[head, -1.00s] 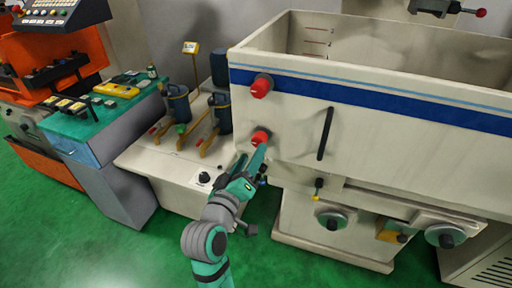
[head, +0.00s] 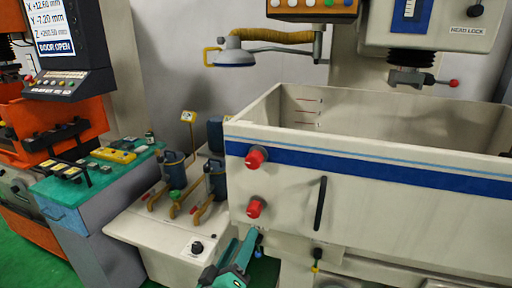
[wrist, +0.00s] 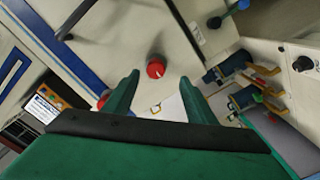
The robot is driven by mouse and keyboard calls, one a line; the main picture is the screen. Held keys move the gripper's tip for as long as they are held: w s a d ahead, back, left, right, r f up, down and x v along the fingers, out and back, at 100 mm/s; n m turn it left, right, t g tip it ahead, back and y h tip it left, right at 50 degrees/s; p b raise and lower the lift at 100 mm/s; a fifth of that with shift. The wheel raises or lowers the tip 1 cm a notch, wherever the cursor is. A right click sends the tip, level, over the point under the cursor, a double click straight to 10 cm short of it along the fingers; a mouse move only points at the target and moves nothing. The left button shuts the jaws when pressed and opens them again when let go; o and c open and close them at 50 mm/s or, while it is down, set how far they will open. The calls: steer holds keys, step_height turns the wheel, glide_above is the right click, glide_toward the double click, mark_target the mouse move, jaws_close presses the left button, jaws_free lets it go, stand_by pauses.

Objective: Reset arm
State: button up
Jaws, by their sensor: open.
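My gripper (head: 246,243) is at the bottom of the head view, in front of the machine tank, just below the lower red knob (head: 254,207). Its two green fingers also show in the wrist view (wrist: 158,98), spread apart with nothing held between them. A red knob (wrist: 156,69) shows beyond the fingertips in the wrist view, apart from them. A second red knob (wrist: 102,99) is partly hidden behind the left finger. The upper red knob (head: 256,158) sits on the blue stripe of the tank (head: 400,178).
A black vertical handle (head: 320,203) sticks out of the tank front. Pump units with yellow-handled valves (head: 174,182) stand on a low cabinet to the left. Further left are a green-topped bench (head: 95,180) and an orange machine. A lamp (head: 236,56) hangs above.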

steer(key=s+f+g+y, duration=0.1)
steer(key=s+f+y, duration=0.2)
steer(key=s+f, duration=0.6)
steer(key=s+f+y, duration=0.2)
steer(key=s+f, duration=0.4)
steer(key=f, duration=0.6)
steer(key=s+d+f+m, duration=0.1)
steer(key=s+d+m, duration=0.1)
steer(key=s, duration=0.9)
steer(key=s+d+f+m, duration=0.2)
steer(key=s+m, duration=0.1)
steer(key=s, duration=0.8)
steer(key=shift+s+d+f+m+g, duration=0.15)
steer(key=shift+d+m+g, duration=0.25)
steer(key=shift+c, duration=0.6)
